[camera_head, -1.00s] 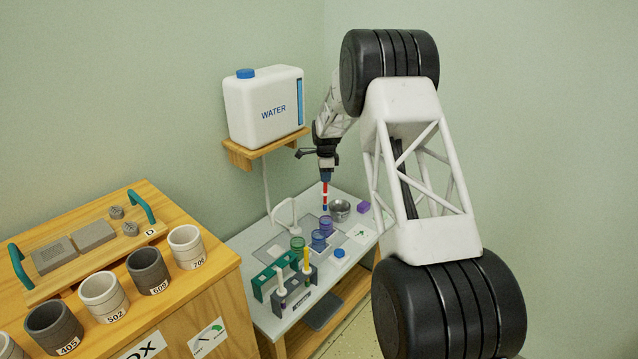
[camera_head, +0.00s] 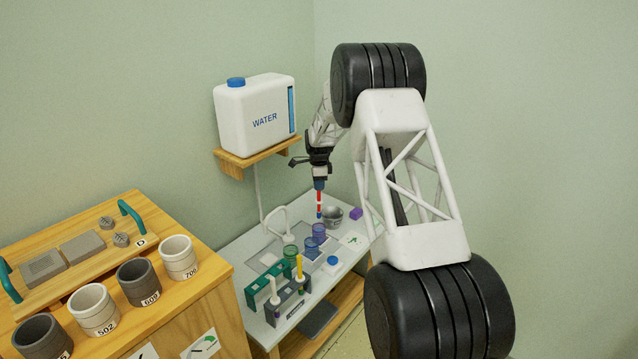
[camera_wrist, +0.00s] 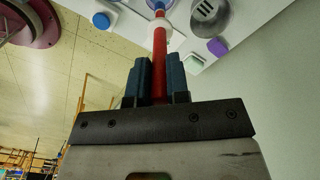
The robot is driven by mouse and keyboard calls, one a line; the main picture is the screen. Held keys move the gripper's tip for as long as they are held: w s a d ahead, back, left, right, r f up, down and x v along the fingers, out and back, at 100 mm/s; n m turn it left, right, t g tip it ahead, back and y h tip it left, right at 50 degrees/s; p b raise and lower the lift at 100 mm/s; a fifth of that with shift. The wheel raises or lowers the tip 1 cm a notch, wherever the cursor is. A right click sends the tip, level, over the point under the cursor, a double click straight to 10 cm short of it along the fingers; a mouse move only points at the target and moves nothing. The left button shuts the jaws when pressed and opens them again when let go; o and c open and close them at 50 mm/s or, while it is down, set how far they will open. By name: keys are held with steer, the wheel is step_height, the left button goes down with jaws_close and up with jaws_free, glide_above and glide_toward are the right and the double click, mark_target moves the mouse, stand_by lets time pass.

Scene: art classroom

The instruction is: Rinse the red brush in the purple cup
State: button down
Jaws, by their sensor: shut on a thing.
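My gripper (camera_head: 319,184) is shut on the red brush (camera_head: 319,201) and holds it upright, bristle end down. In the wrist view, the red brush handle (camera_wrist: 159,65) runs between the dark blue fingers (camera_wrist: 157,80). The purple cup (camera_head: 319,232) stands on the light table, just below the brush tip. The tip looks in line with the cup, at or slightly above its rim; I cannot tell whether it is inside. In the wrist view, part of a bluish-purple rim shows beyond the tip at the top edge.
A blue cup (camera_head: 311,246) and a green cup (camera_head: 290,252) stand close in front. A metal bowl (camera_head: 333,216) and a purple block (camera_head: 356,213) are to the right. A brush rack (camera_head: 290,301) is nearer. A water tank (camera_head: 255,117) sits on a wall shelf (camera_head: 258,157).

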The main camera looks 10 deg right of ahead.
mark_target(319, 211)
steer(key=shift+f, duration=6.1)
